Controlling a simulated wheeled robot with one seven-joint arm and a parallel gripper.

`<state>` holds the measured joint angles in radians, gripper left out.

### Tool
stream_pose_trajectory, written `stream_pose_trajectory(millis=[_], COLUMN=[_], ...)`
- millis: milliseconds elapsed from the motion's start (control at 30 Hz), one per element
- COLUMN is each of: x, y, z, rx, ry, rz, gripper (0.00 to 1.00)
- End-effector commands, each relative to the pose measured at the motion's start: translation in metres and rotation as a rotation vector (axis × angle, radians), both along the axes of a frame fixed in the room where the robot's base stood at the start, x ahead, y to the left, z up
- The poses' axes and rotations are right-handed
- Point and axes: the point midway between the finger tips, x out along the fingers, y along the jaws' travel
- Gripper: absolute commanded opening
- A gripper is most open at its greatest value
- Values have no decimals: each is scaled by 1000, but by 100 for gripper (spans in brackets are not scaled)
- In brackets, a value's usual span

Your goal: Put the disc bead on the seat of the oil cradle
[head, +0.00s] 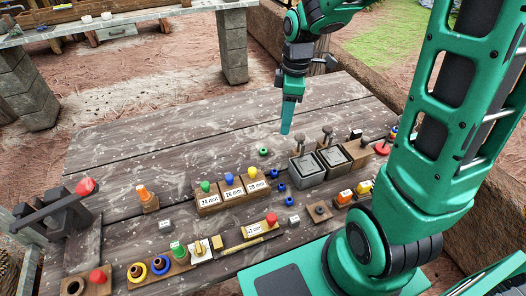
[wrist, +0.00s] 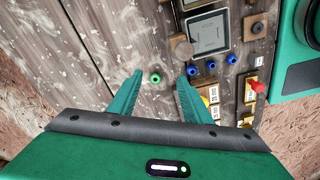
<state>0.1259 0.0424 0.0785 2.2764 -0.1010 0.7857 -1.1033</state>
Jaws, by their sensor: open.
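My gripper (head: 287,127) hangs above the far middle of the wooden table, open and pointing down. In the wrist view its two fingers (wrist: 160,79) are apart, with a small green ring-like bead (wrist: 155,78) seen between them. That green bead (head: 263,152) lies alone on the planks, below and left of the gripper in the head view. Several small blue beads (head: 282,187) lie nearer. Which bead is the disc bead is not marked. I cannot tell for sure which fixture is the oil cradle; a brown block with a dark round middle (head: 319,211) sits right of the blue beads.
Two grey metal trays (head: 307,168) with knobbed posts stand right of the green bead. Labelled blocks with coloured knobs (head: 231,191) stand left of the blue beads. A dark stand with a red-ended lever (head: 68,212) is far left. The table's far left is clear.

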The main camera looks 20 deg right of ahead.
Motion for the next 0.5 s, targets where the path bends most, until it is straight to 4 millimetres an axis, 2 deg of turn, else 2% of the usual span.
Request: stream_pose_trajectory(millis=[100, 200, 333, 500], x=[17, 24, 27, 27], y=[21, 31, 37, 39], z=[-11, -16, -30, -55], rx=[24, 36, 42, 41], ry=[-9, -18, -20, -19], rz=[150, 221, 251, 249], gripper=[45, 45, 45, 45])
